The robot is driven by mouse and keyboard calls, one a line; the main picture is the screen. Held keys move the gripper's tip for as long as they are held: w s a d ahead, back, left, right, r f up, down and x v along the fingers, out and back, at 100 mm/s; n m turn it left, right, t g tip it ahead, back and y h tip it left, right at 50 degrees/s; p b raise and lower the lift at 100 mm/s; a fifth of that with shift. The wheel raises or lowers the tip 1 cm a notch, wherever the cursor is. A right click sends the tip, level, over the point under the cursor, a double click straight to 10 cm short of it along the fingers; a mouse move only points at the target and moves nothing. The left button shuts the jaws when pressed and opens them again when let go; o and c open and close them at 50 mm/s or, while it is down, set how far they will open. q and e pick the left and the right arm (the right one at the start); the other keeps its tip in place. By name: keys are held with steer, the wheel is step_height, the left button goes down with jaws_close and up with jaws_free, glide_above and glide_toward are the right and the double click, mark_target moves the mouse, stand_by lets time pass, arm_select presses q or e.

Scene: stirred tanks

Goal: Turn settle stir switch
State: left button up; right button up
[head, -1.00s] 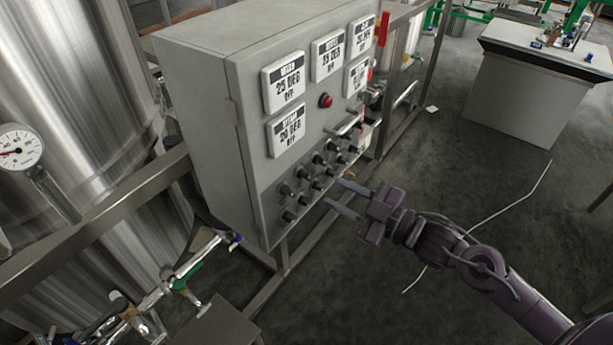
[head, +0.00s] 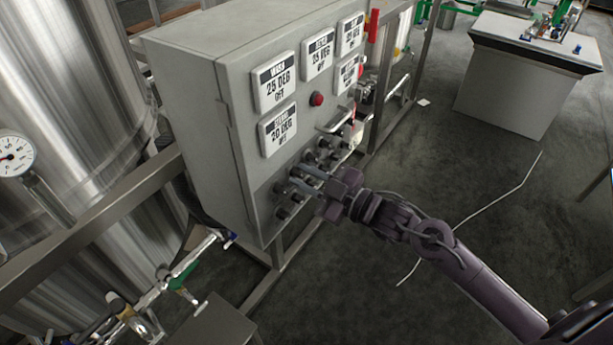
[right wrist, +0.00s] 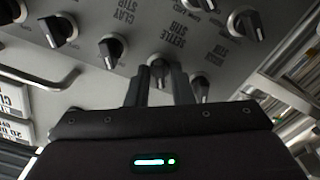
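A grey control cabinet (head: 238,150) carries several black rotary switches on its lower front. In the right wrist view, the settle stir switch (right wrist: 158,70) is a dark knob below the label "SETTLE STIR" (right wrist: 180,38). My right gripper (right wrist: 160,84) has its two fingers apart, one on each side of this knob. Contact with the knob cannot be made out. In the head view, my right gripper (head: 302,178) reaches the switch rows from the right, and its fingers hide part of them. My left gripper is not in view.
Neighbouring knobs (right wrist: 112,50) and (right wrist: 244,22) are close to my fingers. A handle (head: 337,122) and a red button (head: 317,99) are above the switches. Metal tanks, pipes and a gauge (head: 14,157) stand at the left. Open floor lies to the right.

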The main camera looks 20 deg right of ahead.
jaws_close()
steer(key=shift+r+m+p, duration=0.2)
steer(key=shift+m+p, duration=0.7)
steer(key=shift+p, duration=0.35)
steer(key=shift+f+m+p, duration=0.15)
steer(key=shift+m+p, duration=4.75)
steer(key=shift+m, duration=0.2)
steer(key=shift+o, duration=1.4)
jaws_free()
steer(key=shift+s+f, duration=0.1)
